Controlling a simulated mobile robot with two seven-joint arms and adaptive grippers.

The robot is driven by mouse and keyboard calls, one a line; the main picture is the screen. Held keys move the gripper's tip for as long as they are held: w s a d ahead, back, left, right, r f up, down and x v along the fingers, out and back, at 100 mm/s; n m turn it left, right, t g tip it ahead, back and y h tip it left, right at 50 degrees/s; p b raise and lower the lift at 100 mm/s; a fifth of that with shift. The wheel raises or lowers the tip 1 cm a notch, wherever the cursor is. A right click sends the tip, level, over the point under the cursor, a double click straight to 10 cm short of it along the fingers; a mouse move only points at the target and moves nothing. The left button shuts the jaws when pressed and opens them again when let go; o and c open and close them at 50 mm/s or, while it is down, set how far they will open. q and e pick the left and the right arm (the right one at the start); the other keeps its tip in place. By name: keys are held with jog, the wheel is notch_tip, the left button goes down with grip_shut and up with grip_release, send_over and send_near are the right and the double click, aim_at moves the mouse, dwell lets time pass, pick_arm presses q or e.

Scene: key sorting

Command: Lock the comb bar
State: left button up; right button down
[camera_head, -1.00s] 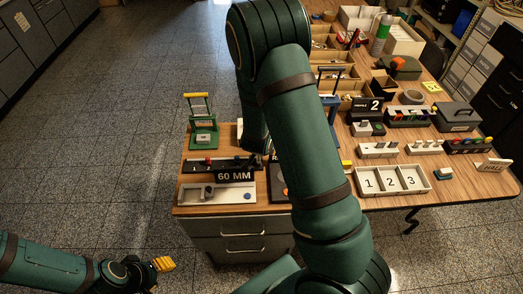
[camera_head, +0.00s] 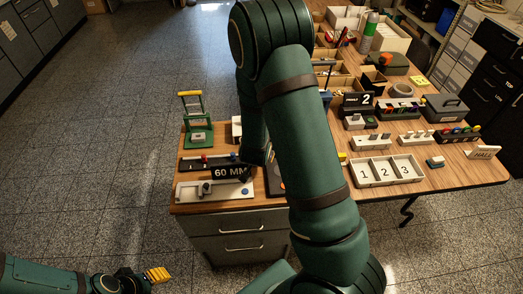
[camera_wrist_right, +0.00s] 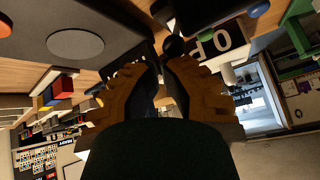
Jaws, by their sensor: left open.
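A pale bar fixture (camera_head: 225,194) with a small dark upright block lies at the front of the left tabletop. A dark rail (camera_head: 190,163) with small red and blue parts lies behind it, beside a black "60 MM" sign (camera_head: 231,173). I cannot tell which part is the comb bar. My right arm reaches down by the right end of these rails and hides its gripper in the head view. In the right wrist view, my right gripper's brown fingers (camera_wrist_right: 160,78) converge near a black ball knob (camera_wrist_right: 173,46); contact is unclear. My left gripper (camera_head: 160,274) is open and empty above the floor, away from the table.
A green stand with a yellow handle (camera_head: 196,120) stands behind the rails. A white 1-2-3 tray (camera_head: 387,170) and several small fixtures fill the right tabletop. My right arm covers the middle of the table. The floor at left is clear.

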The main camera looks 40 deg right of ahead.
jog(key=shift+w+d, duration=0.1)
jog(key=shift+w, duration=0.05)
jog(key=shift+w+d+f, duration=0.2)
jog(key=shift+w+d, duration=0.2)
jog(key=shift+w, duration=0.2)
jog(key=shift+d+r, duration=0.15)
jog(key=shift+r, duration=0.1)
jog(key=d+r+p, duration=0.2)
jog(key=r, duration=0.1)
jog(key=shift+w+d+p, duration=0.1)
jog(key=shift+w+p, duration=0.25)
jog(key=shift+w, duration=0.05)
jog(key=s+a+r, duration=0.2)
jog(key=s+a, duration=0.4)
jog(key=s, duration=0.1)
jog(key=shift+s+r+p, duration=0.15)
jog(key=shift+p, duration=0.25)
jog(key=shift+a, duration=0.1)
